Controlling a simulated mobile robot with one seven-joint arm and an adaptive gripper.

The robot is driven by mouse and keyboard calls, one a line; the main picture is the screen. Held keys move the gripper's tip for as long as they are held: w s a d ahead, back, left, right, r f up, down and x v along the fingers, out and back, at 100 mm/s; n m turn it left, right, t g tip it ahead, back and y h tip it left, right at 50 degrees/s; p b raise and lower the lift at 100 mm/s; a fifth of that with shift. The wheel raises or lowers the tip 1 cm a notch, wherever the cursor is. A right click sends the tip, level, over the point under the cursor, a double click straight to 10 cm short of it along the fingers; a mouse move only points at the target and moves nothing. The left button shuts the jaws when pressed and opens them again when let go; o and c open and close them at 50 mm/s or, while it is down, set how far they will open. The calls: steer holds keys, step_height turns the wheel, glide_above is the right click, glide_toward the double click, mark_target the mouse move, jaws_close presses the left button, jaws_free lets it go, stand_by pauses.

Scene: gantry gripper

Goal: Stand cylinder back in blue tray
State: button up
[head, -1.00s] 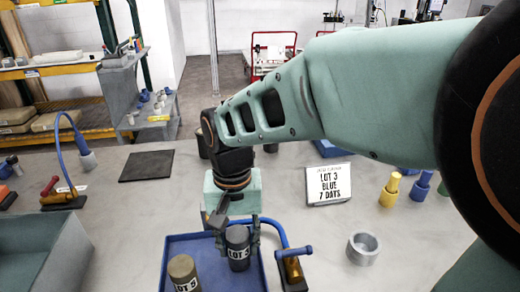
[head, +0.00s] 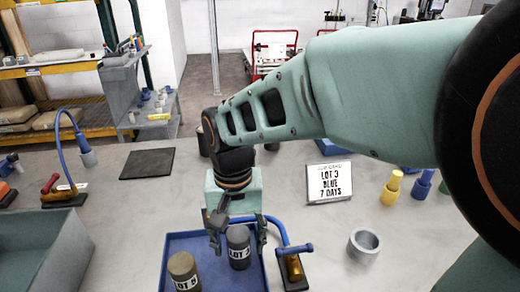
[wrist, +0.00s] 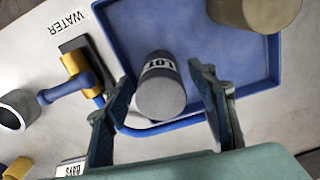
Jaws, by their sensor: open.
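A dark grey cylinder (head: 238,245) with a white LOT label stands upright in the blue tray (head: 190,241), near its right side. In the wrist view the cylinder (wrist: 161,97) is seen from above, between the two fingers, with a gap on each side. My gripper (head: 239,238) is open around its upper part and points down. A second, browner cylinder (head: 184,268) with a LOT label stands in the tray to the left. It shows partly at the top right of the wrist view (wrist: 255,10).
A blue hose with a brass fitting (head: 293,268) lies along the tray's right side. A hollow grey ring (head: 363,245), a "LOT 3 BLUE 7 DAYS" card (head: 329,183) and a yellow piece (head: 392,188) stand further right. A grey-green bin (head: 45,250) is at left.

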step_height(320, 180, up, 12)
steer(key=p, duration=0.9)
steer(key=shift+r+p, duration=0.1)
steer(key=shift+p, duration=0.3)
